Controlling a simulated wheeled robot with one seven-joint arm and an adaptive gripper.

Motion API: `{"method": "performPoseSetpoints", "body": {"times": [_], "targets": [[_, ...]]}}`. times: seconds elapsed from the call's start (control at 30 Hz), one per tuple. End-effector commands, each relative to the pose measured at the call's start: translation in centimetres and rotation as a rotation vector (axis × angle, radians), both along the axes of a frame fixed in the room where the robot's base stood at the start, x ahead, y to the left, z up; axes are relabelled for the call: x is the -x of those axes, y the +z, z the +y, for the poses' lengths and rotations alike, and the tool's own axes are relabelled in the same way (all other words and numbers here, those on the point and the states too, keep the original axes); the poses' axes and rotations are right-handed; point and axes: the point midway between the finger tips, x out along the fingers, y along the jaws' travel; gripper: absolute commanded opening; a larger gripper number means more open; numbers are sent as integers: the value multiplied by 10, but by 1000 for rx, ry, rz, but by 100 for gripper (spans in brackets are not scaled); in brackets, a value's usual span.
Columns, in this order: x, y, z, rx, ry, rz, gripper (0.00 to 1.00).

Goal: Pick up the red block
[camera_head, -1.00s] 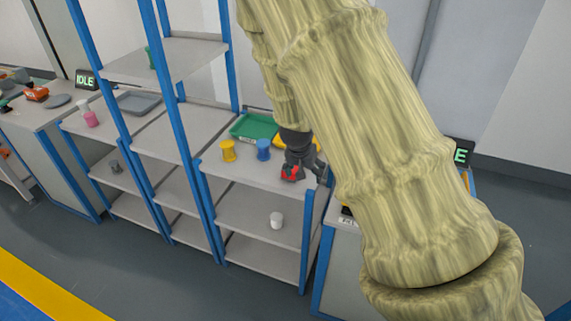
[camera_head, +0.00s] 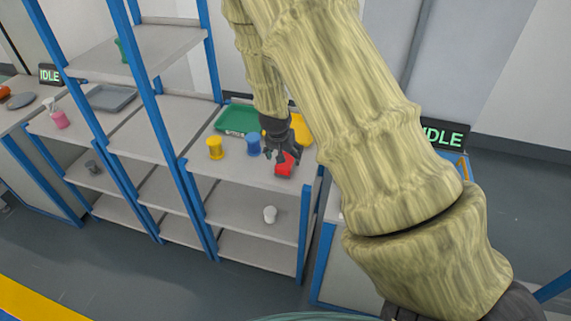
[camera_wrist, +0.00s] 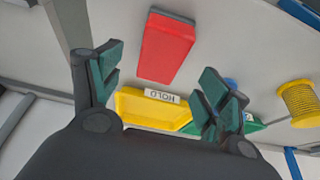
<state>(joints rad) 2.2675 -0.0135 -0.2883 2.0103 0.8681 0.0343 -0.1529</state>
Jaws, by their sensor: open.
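The red block (camera_head: 284,164) lies on the light grey shelf top, near its right end. In the wrist view the red block (camera_wrist: 166,48) is a long box ahead of the fingers, towards the top and between their lines. I cannot tell whether a finger touches the block.
A yellow tray (camera_wrist: 150,108) labelled HOLD and a green tray (camera_head: 236,117) lie at the back of the shelf. A yellow spool (camera_head: 215,148) and a blue spool (camera_head: 253,145) stand left of my gripper. Blue shelf posts (camera_head: 165,105) rise further left.

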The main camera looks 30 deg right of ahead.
Motion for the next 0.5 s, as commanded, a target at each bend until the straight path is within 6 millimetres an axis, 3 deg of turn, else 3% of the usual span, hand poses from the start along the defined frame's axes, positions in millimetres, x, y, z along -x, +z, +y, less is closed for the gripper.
{"method": "performPoseSetpoints", "body": {"times": [0.5], "targets": [[-8,-43,-11,-2,-3,1,77]]}}
